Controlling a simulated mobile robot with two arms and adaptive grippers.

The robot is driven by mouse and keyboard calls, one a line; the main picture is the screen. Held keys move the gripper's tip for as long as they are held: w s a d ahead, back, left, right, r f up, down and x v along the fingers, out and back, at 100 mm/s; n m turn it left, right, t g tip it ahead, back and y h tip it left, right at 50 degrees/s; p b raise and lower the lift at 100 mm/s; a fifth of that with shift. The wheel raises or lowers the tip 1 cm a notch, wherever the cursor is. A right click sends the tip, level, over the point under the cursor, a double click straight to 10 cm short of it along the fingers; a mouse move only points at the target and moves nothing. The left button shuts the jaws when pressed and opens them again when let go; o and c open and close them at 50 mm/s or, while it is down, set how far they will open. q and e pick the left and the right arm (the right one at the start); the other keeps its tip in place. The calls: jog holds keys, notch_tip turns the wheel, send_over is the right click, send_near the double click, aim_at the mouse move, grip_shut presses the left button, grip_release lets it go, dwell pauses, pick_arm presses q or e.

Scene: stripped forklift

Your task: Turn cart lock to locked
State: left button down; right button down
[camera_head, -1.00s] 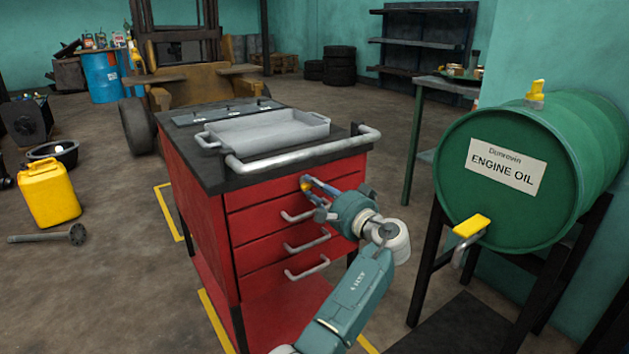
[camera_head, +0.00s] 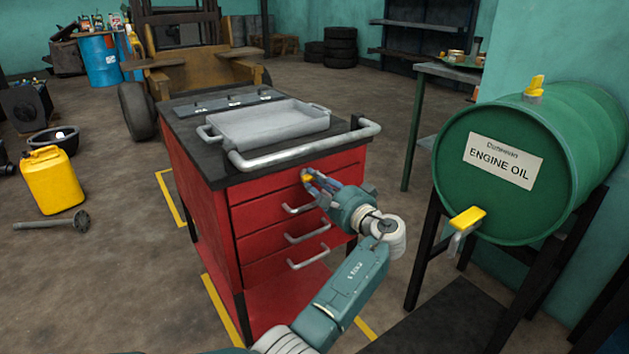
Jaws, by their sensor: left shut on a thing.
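The red tool cart (camera_head: 205,220) stands in the middle with its drawer front toward me. Its lock (camera_head: 306,175) is a small yellow piece at the top of the drawer front, below the cart's grey push handle (camera_head: 300,149). My left gripper (camera_head: 311,178) is at the lock with its fingers shut on it. The fingers partly cover the lock, so I cannot tell its exact turn. My right gripper is not in view.
A grey tray (camera_head: 231,138) sits on the cart top. A green engine oil drum (camera_head: 470,185) on a dark stand is close on the right. A yellow canister (camera_head: 52,182) stands on the floor at left. Floor between cart and drum is free.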

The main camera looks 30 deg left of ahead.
pick_arm(q)
jog(key=shift+f, duration=0.15)
jog(key=c, duration=1.6)
grip_release()
jog(key=shift+d, duration=0.1)
jog(key=v, duration=1.2)
